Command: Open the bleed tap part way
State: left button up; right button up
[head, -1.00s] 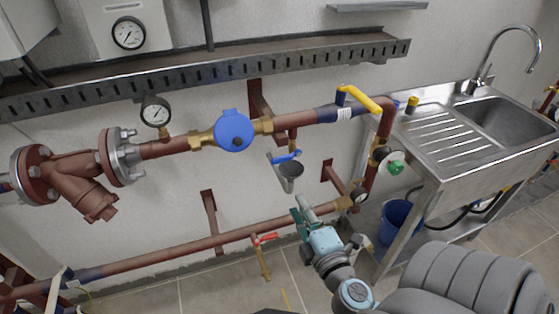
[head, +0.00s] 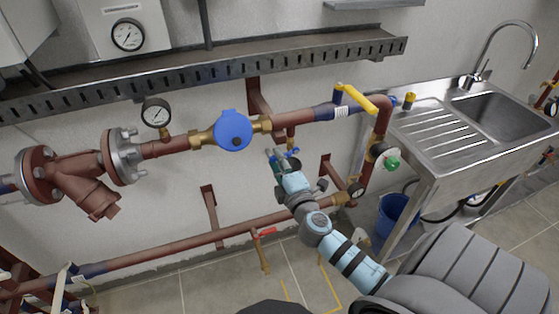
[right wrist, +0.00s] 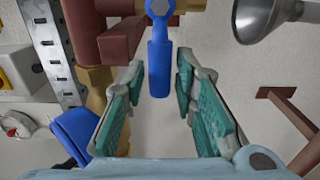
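The bleed tap has a blue lever (right wrist: 158,68) that hangs from its brass body (right wrist: 186,5) in the right wrist view. In the head view a bit of the blue lever (head: 293,152) shows under the upper pipe, beside my right gripper (head: 275,155). My right gripper is open, and in the right wrist view its two green-padded fingers (right wrist: 160,76) stand on either side of the lever's lower end, with a gap on both sides. My left gripper is not in view.
The blue-capped meter (head: 233,131) sits just left of the tap and shows close to the left finger in the right wrist view (right wrist: 77,133). A grey funnel (right wrist: 272,18) is at the upper right there. A yellow lever (head: 357,99) and a red-handled tap (head: 263,250) stand nearby.

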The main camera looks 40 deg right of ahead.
grip_shut()
jog(key=shift+f, duration=0.2)
jog(key=s+d+f+n+b, duration=0.1)
jog(key=d+f+n, duration=0.2)
jog(key=n, duration=1)
jog(key=shift+s+d+f+n+b, duration=0.15)
jog(key=shift+d+f+n+b, duration=0.2)
jog(key=shift+f, duration=0.7)
jog(key=shift+a, duration=0.1)
